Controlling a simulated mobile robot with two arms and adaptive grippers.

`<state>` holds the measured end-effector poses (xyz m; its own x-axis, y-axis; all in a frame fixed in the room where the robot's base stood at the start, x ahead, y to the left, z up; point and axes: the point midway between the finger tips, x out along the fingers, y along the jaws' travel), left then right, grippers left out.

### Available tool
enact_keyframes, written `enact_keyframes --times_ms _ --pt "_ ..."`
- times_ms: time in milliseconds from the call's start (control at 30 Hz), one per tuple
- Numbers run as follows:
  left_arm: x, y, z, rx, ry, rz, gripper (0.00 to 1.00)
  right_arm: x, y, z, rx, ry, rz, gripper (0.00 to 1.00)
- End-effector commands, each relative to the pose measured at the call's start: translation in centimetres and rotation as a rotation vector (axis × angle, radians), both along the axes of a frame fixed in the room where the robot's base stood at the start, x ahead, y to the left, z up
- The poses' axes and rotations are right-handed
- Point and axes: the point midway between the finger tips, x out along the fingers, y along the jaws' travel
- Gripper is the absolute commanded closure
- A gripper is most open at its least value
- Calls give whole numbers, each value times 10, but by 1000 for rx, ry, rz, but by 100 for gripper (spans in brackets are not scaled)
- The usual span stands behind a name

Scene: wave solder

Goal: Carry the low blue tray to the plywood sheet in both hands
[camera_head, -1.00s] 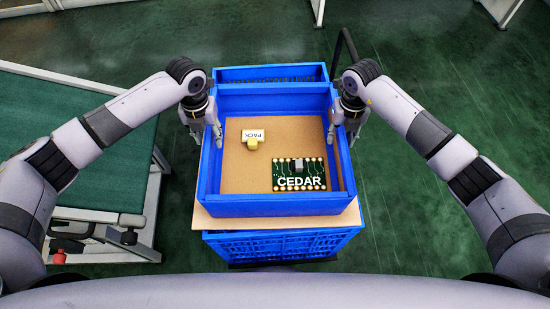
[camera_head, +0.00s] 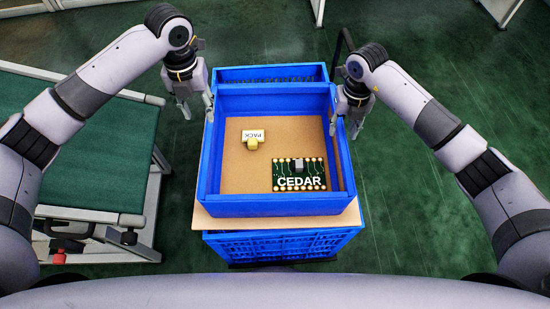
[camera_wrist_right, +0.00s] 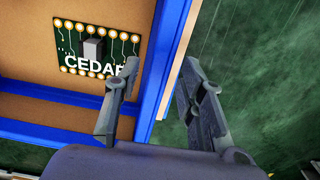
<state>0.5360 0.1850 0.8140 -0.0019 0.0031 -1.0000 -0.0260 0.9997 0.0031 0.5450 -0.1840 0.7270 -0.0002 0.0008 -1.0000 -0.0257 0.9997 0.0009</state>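The low blue tray (camera_head: 280,206) sits on the plywood sheet (camera_head: 204,218), whose edge shows at the tray's front and left. A green CEDAR circuit board (camera_head: 298,182) and a white PACK piece (camera_head: 253,134) with a yellow part lie in the tray. My left gripper (camera_head: 198,112) is open and empty, just outside the tray's left wall. My right gripper (camera_head: 344,129) is open at the tray's right wall. In the right wrist view its fingers (camera_wrist_right: 153,72) stand apart, one on each side of the wall.
A blue crate (camera_head: 285,246) is under the plywood. Another blue container (camera_head: 270,73) stands behind the tray. A green-topped bench (camera_head: 85,165) stands at the left. The green floor at the right is clear.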

Motion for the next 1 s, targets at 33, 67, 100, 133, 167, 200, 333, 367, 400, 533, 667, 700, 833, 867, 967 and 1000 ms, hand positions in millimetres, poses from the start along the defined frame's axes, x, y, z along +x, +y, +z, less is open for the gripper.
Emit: enact_keyframes --times_ms 33,67,100,133,167,200,333,367,400,533,667,700,833,867,967,1000 --pt "0 0 0 0 0 0 63 2 -1 14 -1 -6 0 63" --pt "0 0 0 0 0 0 63 1 -1 20 -1 -6 0 63" --pt "0 0 0 0 0 0 63 1 -1 29 -1 -5 1 63" --pt "0 0 0 0 0 0 63 1 0 35 0 -5 1 63" --pt "0 0 0 0 0 0 63 1 -1 41 -1 -4 0 63" --pt "0 0 0 0 0 0 63 1 0 48 0 -4 0 63" --pt "0 0 0 0 0 0 63 1 0 67 0 -3 0 63" --pt "0 0 0 0 0 0 63 1 -1 70 0 -2 0 63" --pt "0 0 0 0 0 0 63 0 -1 73 -1 0 -1 63" --pt "0 0 -1 0 0 0 63 0 -1 79 -1 0 -1 63" --pt "0 0 -1 0 0 0 63 0 -1 79 -1 0 -1 63" --pt "0 0 -1 0 0 0 63 0 -1 79 -1 0 -1 63" --pt "0 0 -1 0 0 0 63 0 -1 79 -1 0 -1 63" --pt "0 0 -1 0 0 0 63 0 -1 79 -1 0 -1 63" --pt "0 0 0 0 0 0 63 0 0 79 -1 0 -1 63" --pt "0 0 0 0 0 0 63 0 0 79 -1 0 0 63"
